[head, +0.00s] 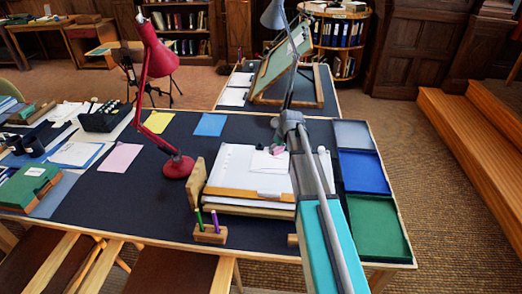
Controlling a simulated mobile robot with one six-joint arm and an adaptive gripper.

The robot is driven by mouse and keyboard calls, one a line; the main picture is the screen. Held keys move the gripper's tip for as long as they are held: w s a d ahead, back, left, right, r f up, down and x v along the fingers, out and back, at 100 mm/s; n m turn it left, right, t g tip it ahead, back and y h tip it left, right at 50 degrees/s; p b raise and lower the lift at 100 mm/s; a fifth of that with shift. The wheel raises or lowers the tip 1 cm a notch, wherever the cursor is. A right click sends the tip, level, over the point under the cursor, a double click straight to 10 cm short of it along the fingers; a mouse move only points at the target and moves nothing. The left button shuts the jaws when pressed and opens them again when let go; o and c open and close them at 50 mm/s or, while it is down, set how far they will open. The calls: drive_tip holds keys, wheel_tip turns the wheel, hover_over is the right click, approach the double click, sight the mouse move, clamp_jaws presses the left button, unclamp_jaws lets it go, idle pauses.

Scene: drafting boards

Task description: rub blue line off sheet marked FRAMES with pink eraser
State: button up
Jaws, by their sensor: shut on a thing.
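My gripper (280,142) is over the far part of a stack of white sheets (234,172) on the dark table. It is shut on a small pinkish thing at its tips, which looks like the pink eraser (278,149); my arm partly hides it. I cannot tell whether the eraser touches the paper. A smaller white sheet (266,162) lies just below the gripper in the picture. No FRAMES marking or blue line can be made out at this size, and my arm covers the right part of the sheets.
A red lamp (176,166) and an upright wooden piece (196,182) stand left of the sheets. A pen holder (210,234) is at the near edge. Grey, blue (363,172) and green (378,228) trays line the right side. A tilted drafting board (284,62) stands behind.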

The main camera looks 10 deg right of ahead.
drive_tip(key=shift+a, duration=0.15)
hover_over(268, 167)
drive_tip(key=a, duration=0.4)
drive_tip(key=shift+d+m, duration=0.2)
drive_tip(key=shift+m, duration=0.1)
drive_tip(key=shift+f, duration=0.2)
drive_tip(key=shift+f+b, duration=2.8)
drive_tip(key=shift+b, duration=0.25)
drive_tip(key=shift+f+b, duration=1)
drive_tip(key=shift+s+d, duration=0.1)
drive_tip(key=shift+d, duration=0.05)
drive_tip(key=shift+s+d, duration=0.25)
drive_tip(key=shift+d, duration=0.65)
drive_tip(key=shift+s+d, duration=0.2)
drive_tip(key=shift+d, duration=0.7)
